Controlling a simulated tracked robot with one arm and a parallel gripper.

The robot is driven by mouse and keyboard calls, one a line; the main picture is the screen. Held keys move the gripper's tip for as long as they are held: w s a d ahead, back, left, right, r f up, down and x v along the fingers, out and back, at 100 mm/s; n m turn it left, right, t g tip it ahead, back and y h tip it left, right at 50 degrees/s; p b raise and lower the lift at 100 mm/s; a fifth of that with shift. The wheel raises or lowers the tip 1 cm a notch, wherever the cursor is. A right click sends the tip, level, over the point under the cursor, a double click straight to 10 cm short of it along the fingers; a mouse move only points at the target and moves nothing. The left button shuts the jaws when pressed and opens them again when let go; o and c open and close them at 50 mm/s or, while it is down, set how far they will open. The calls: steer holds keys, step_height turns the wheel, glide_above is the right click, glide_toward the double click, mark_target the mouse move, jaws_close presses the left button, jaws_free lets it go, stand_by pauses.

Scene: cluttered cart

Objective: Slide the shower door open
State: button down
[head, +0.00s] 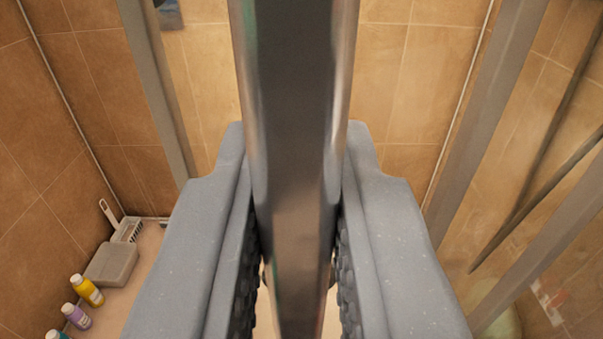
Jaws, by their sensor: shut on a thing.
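A shiny metal bar (295,110), which looks like the shower door's handle, runs upright through the middle of the head view. My gripper (297,225) has one grey finger on each side of the bar and is shut on it. The textured inner pads press close to the bar. Grey metal frame posts stand to the left (163,95) and to the right (487,120). The door's glass is too clear to make out its edges. The bar hides the middle of the view behind it.
At lower left a ledge (148,262) holds a grey box (111,263), a white basket (128,229), a yellow bottle (87,290) and a purple bottle (76,315). Brown tiled walls (80,120) stand behind. Dark thin bars (545,195) slant at the right.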

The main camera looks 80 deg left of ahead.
steer(key=shift+w+d+f, duration=0.1)
steer(key=shift+w+d, duration=0.05)
steer(key=c, duration=1.4)
jaws_free()
steer(key=shift+d, duration=0.1)
steer(key=s+d+b, duration=0.1)
steer(key=d, duration=1.2)
steer(key=shift+s+d, duration=0.25)
steer(key=shift+s, duration=0.1)
